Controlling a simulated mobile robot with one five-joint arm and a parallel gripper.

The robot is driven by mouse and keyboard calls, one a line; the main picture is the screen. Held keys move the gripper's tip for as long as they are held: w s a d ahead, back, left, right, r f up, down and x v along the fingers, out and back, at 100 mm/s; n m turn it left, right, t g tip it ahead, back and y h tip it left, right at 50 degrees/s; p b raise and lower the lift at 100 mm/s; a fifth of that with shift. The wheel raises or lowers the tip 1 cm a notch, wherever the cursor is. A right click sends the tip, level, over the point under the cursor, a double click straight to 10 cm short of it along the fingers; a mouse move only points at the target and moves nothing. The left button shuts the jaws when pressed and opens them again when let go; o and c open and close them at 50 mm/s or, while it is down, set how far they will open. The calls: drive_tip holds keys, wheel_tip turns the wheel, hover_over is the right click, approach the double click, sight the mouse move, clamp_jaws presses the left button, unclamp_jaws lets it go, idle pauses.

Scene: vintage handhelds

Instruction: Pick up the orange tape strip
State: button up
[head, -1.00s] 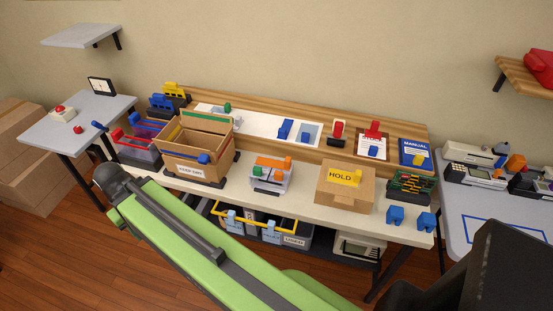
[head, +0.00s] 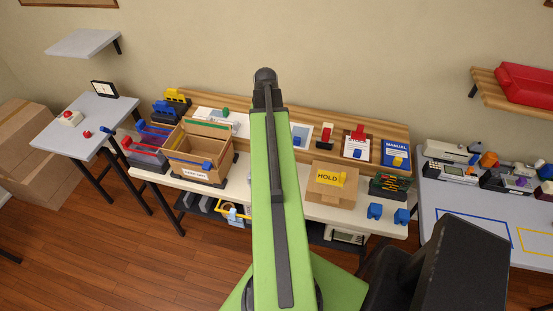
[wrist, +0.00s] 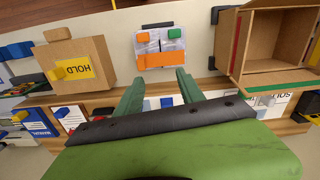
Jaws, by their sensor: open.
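In the wrist view, an orange strip (wrist: 155,61) lies across one edge of a small clear-and-grey container (wrist: 148,44) on the white bench top. A green block and an orange block sit on the same container. My gripper (wrist: 160,76) is open and empty, its two green fingers apart. The strip appears just ahead of the fingertips, roughly between their lines; the height gap is hard to tell. In the head view my raised green arm hides the strip and its container, and my gripper does not show.
A HOLD carton (head: 331,185) with a yellow tab stands right of the arm, and an open cardboard box (head: 202,160) stands left. Blue blocks (head: 375,211) lie near the front edge. A wooden back shelf (head: 360,126) holds a manual and clipboard.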

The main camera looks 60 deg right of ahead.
drive_tip(key=s+d+m, duration=0.1)
drive_tip(key=s+d, duration=0.2)
drive_tip(key=s, duration=0.1)
wheel_tip(320, 180, down, 12)
drive_tip(key=b, duration=1.2)
drive_tip(key=shift+s+d+f, duration=0.1)
drive_tip(key=shift+d+f, duration=0.05)
wheel_tip(320, 180, down, 5)
drive_tip(key=b, duration=0.5)
drive_tip(key=shift+s+d+f+b, duration=0.1)
drive_tip(key=shift+s+d+b, duration=0.05)
drive_tip(key=shift+b, duration=0.2)
clamp_jaws()
